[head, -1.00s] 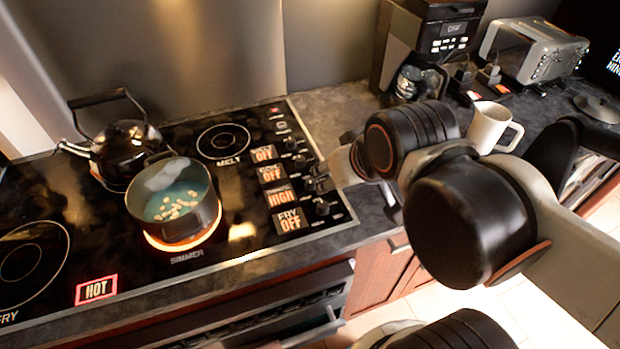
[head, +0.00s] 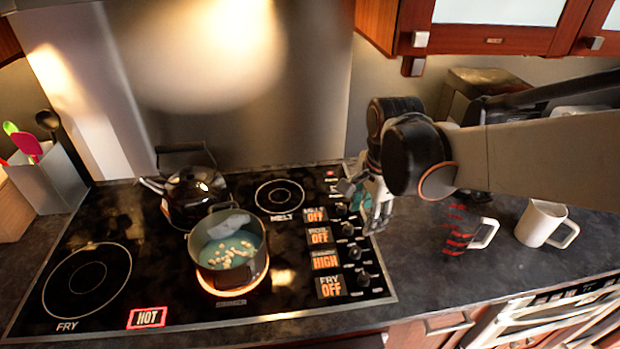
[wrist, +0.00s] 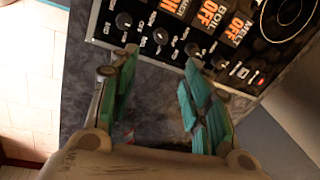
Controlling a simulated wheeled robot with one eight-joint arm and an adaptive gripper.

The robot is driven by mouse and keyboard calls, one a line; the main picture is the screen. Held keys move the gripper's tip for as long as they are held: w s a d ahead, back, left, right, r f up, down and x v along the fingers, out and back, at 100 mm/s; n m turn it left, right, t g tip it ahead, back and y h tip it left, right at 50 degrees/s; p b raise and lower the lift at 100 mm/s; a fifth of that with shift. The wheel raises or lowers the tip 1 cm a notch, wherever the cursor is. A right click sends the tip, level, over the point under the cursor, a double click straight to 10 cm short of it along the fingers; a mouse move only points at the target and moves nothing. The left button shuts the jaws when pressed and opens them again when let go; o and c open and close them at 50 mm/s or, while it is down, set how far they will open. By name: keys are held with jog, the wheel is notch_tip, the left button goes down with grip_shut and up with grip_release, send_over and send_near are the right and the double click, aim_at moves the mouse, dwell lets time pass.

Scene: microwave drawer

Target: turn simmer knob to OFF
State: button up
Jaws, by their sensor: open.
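The simmer knob (head: 355,252) is a small black dial on the right side of the black cooktop, beside a lit label (head: 325,261) reading HIGH. The melt, boil and fry labels read OFF. In the wrist view the simmer knob (wrist: 160,36) lies just beyond the fingertips, among a row of similar knobs. My gripper (wrist: 160,54) is open, with teal-padded fingers apart and nothing between them. In the head view my gripper (head: 376,212) hangs by the cooktop's right edge, near the rear knobs. Contact with a knob cannot be told.
A pot (head: 228,248) with pale pieces in liquid stands on the glowing simmer burner. A black kettle (head: 192,195) is behind it. A red-striped mug (head: 470,234) and a white mug (head: 541,224) stand on the right counter. A HOT sign (head: 147,318) is lit.

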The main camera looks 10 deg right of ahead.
aim_at(356, 249)
jog(key=w+f+m, duration=0.1)
jog(key=f, duration=0.4)
jog(key=w+f+m+g+b, duration=0.1)
jog(key=f+m, duration=0.1)
jog(key=f, duration=0.3)
jog(key=w+f+m+b, duration=0.1)
jog(key=f+m, duration=0.1)
jog(key=f, duration=0.4)
jog(key=shift+w+f+g, duration=0.1)
jog(key=shift+g, duration=0.3)
grip_shut()
